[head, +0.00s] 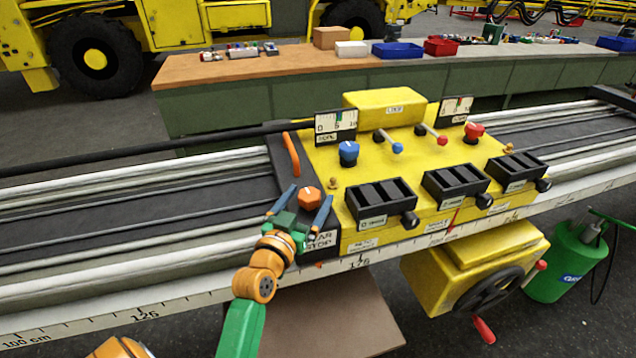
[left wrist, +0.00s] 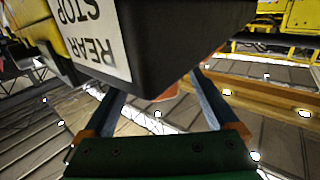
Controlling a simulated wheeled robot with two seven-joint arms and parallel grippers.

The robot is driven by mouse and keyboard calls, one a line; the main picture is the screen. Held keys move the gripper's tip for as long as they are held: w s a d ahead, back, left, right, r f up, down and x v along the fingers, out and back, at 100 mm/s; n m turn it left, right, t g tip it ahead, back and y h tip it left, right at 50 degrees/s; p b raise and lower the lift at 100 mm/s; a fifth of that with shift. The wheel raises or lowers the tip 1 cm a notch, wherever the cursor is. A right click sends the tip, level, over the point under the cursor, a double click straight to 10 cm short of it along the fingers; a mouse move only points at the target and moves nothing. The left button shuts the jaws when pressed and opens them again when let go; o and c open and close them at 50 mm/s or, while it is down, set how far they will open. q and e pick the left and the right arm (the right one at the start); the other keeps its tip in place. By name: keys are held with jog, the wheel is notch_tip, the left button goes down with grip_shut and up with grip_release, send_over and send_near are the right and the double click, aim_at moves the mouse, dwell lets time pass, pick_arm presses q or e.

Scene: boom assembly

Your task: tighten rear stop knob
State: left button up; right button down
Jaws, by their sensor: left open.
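The rear stop is a black block (head: 284,160) on the rail at the yellow console's left end, with a white REAR STOP label (head: 322,242). Its orange knob (head: 309,197) sits on top. My left gripper (head: 311,192) is open, its two blue fingers on either side of the knob in the head view. I cannot tell whether they touch it. In the left wrist view the block (left wrist: 190,40) fills the upper middle and hides most of the knob; an orange edge (left wrist: 168,93) shows between the fingers. My right gripper is not in view.
An orange handle (head: 291,154) stands just behind the knob. The yellow console (head: 385,150) to the right carries a blue knob (head: 348,152), a red knob, levers and black slotted boxes. A scaled rail (head: 200,303) runs along the front. A workbench (head: 270,72) stands behind.

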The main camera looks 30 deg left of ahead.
aim_at(316, 190)
pick_arm(q)
jog(key=w, duration=0.3)
jog(key=shift+w+a+r, duration=0.2)
jog(key=shift+a, duration=0.05)
jog(key=shift+w+a+f, duration=0.1)
jog(key=shift+w+f, duration=0.1)
jog(key=shift+w, duration=0.1)
jog(key=shift+s+r, duration=0.1)
jog(key=shift+s, duration=0.05)
jog(key=c, duration=1.4)
jog(key=shift+o, duration=0.2)
jog(key=shift+m+h+b, duration=0.4)
jog(key=shift+b, duration=0.1)
jog(key=shift+d+m+h+b, duration=0.3)
jog(key=shift+m+h, duration=0.1)
jog(key=shift+h, duration=0.3)
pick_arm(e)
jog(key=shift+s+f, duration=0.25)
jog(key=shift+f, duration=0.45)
pick_arm(q)
jog(key=shift+r, duration=0.1)
jog(key=o, duration=1.4)
jog(key=shift+c, duration=0.2)
